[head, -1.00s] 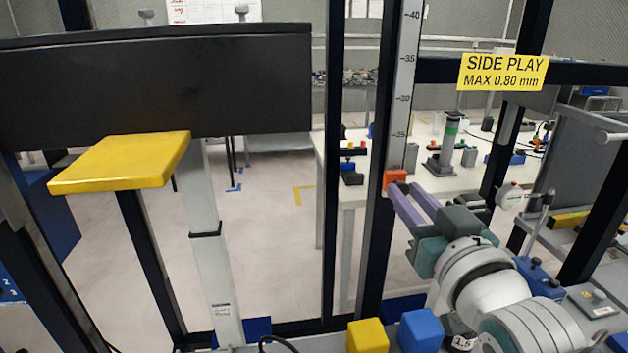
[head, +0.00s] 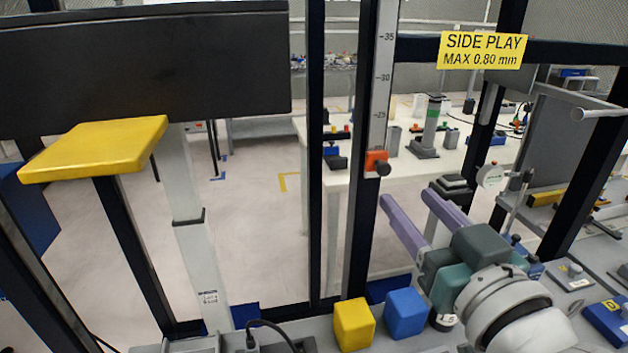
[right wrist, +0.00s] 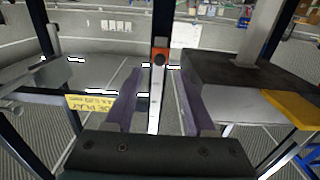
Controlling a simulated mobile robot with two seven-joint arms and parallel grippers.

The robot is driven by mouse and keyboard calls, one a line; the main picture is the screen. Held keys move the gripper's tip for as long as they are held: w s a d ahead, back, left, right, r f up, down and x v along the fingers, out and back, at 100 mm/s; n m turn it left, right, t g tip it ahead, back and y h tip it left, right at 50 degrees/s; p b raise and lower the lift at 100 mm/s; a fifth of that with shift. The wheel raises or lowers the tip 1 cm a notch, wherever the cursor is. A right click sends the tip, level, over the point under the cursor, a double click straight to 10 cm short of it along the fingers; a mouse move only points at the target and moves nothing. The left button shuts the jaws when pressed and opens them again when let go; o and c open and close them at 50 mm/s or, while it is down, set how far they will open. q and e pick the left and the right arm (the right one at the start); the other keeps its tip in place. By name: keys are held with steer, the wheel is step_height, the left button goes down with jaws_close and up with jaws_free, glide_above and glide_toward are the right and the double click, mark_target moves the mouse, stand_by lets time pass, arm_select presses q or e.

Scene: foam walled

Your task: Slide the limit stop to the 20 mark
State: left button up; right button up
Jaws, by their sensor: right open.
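The limit stop (head: 377,163) is a small orange block with a dark knob on an upright pale scale (head: 383,90). It sits below the 25 mark, its top edge roughly one mark spacing down; the block hides any 20 print. It also shows in the right wrist view (right wrist: 160,57), framed beyond the fingers. My right gripper (head: 407,196) has two purple fingers, open and empty, below and to the right of the stop and apart from it. My left gripper is not in view.
A yellow SIDE PLAY sign (head: 482,50) hangs right on a crossbar. Yellow (head: 354,323) and blue (head: 405,313) blocks stand below. A black beam (head: 140,70) and yellow plate (head: 95,148) are at left. A dial gauge (head: 491,176) stands right.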

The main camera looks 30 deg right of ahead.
steer(key=shift+v, duration=1.65)
